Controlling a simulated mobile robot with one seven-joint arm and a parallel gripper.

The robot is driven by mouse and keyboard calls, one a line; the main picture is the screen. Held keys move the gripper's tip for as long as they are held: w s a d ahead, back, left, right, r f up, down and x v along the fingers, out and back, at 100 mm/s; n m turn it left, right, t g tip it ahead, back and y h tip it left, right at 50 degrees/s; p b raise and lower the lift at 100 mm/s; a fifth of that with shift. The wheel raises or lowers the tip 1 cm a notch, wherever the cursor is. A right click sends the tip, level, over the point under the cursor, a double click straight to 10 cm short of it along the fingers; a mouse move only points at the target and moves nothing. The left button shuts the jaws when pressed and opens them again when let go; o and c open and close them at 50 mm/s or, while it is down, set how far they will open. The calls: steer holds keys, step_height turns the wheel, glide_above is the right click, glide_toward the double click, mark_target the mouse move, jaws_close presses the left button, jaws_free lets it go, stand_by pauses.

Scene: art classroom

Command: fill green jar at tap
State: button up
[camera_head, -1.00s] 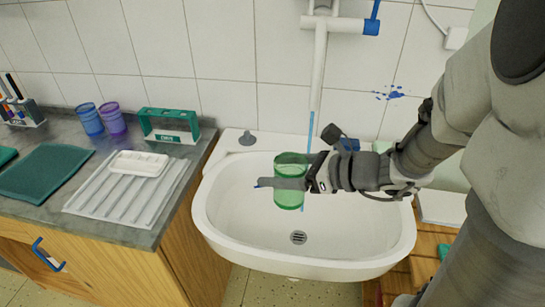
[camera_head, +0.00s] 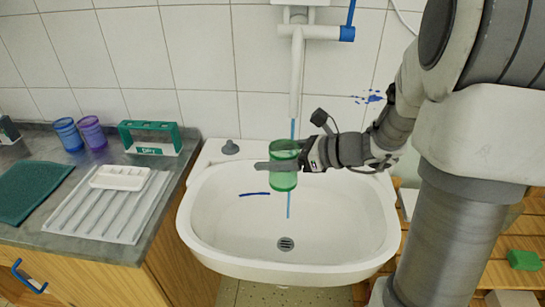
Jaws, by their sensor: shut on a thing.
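The green jar (camera_head: 284,181) is see-through and held roughly upright above the white sink basin (camera_head: 345,225). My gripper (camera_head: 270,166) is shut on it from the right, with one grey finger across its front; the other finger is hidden. The white tap (camera_head: 297,65) with a blue lever (camera_head: 348,20) is on the wall above. A thin blue water stream (camera_head: 292,128) comes down from the spout to the jar's top. Blue also shows below the jar, down towards the drain (camera_head: 286,243). I cannot tell whether the stream enters the jar or passes behind it.
A thin dark-blue strip (camera_head: 254,194) shows in the basin. On the left counter are a ribbed drying tray (camera_head: 100,212) with a white palette (camera_head: 120,178), a green cloth (camera_head: 33,190), blue (camera_head: 68,134) and purple (camera_head: 92,132) cups and a green rack (camera_head: 150,137).

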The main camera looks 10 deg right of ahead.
stand_by(0.4)
steer(key=w+d+p, duration=0.1)
steer(key=w+d, duration=0.2)
steer(key=w, duration=0.3)
steer(key=shift+w+d+p, duration=0.25)
steer(key=shift+d+p, duration=0.05)
steer(key=shift+d, duration=0.05)
stand_by(0.3)
stand_by(6.3)
